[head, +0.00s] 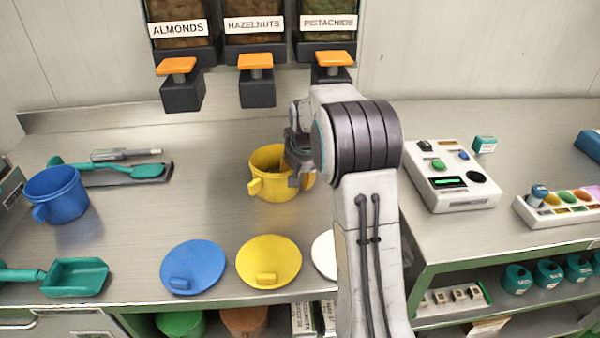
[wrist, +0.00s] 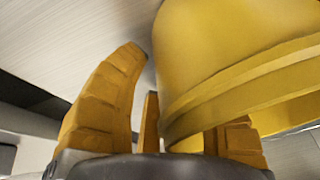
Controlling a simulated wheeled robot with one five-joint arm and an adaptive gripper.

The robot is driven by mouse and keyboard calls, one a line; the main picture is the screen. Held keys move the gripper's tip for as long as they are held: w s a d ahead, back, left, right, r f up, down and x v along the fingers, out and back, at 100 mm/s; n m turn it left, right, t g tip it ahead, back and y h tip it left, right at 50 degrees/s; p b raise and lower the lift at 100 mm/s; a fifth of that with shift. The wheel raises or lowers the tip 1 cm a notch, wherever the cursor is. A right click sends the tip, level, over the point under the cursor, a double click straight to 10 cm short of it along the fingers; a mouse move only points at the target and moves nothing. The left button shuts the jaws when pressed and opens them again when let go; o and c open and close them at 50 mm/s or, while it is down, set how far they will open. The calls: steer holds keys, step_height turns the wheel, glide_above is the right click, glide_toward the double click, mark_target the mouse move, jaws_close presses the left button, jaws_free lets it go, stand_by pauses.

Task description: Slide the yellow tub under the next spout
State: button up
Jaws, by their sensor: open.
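The yellow tub (head: 268,187) stands upright on the steel counter, in front of and slightly right of the hazelnuts spout (head: 257,88). Its handle sticks out to the left. The almonds spout (head: 181,90) is to the left and the pistachios spout (head: 333,72) to the right, each with an orange top. My gripper (head: 297,170) is open at the tub's right side, partly covering it. In the wrist view the tub wall (wrist: 225,50) is close, in front of the right finger, with the left finger apart from it. Whether either finger touches is unclear.
A blue tub (head: 57,195) and a teal scoop (head: 80,277) are on the left. Blue (head: 205,255) and yellow lids (head: 285,250) lie in front, with a white lid partly behind my arm. A white device (head: 455,195) stands right. The counter below the almonds spout is clear.

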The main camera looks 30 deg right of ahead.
steer(key=shift+c, duration=0.4)
jaws_close()
